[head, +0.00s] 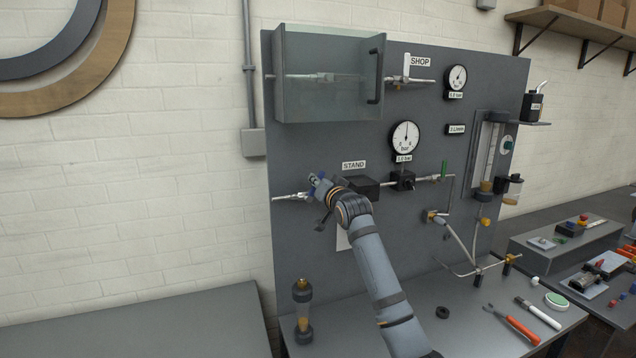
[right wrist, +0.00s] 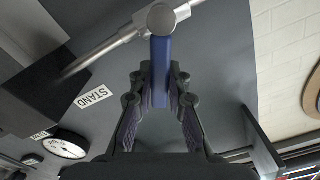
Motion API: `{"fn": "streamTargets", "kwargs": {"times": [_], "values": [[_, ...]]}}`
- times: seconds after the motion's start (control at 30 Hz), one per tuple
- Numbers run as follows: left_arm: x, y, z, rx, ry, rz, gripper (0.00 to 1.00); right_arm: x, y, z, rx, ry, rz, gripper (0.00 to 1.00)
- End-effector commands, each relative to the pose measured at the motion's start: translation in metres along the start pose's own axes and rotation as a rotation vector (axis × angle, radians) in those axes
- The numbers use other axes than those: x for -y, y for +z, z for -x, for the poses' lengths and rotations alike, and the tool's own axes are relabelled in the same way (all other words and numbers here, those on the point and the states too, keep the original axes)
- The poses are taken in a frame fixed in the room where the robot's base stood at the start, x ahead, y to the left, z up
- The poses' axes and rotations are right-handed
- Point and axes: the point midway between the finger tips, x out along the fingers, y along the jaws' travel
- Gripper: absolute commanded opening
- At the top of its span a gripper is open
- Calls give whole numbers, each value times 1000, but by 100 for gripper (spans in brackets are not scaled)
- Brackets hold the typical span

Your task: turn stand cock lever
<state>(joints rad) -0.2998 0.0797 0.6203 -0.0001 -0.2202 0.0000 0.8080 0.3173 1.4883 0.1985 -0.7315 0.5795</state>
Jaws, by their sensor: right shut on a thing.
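The stand cock is on the pipe by the STAND label (head: 354,165) on the grey panel. Its blue lever (right wrist: 161,55) hangs from the round valve body (right wrist: 161,18) in the right wrist view, crosswise to the silver pipe (right wrist: 115,42). My right gripper (right wrist: 161,80) is shut on the lever, one finger on each side of it. In the head view the right gripper (head: 317,182) is at the left part of the pipe (head: 287,197) and hides most of the cock. My left gripper is not in view.
A dark box (head: 364,188) sits on the pipe just right of the gripper. A clear-fronted cabinet (head: 325,80) juts out above. A round gauge (head: 405,137) and a green lever (head: 444,169) are further right. Tools lie on the bench (head: 465,325) below.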

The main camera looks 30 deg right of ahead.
Motion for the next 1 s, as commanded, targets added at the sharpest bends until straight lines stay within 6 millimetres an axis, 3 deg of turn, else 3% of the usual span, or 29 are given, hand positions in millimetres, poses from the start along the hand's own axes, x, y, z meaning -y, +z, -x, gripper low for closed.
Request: {"fn": "streamTargets", "kwargs": {"times": [0.47,1.0], "values": [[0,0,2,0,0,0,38,2,-1,0,0,0,24,0],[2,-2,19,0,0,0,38,22,2,0,-1,-1,351,0]]}}
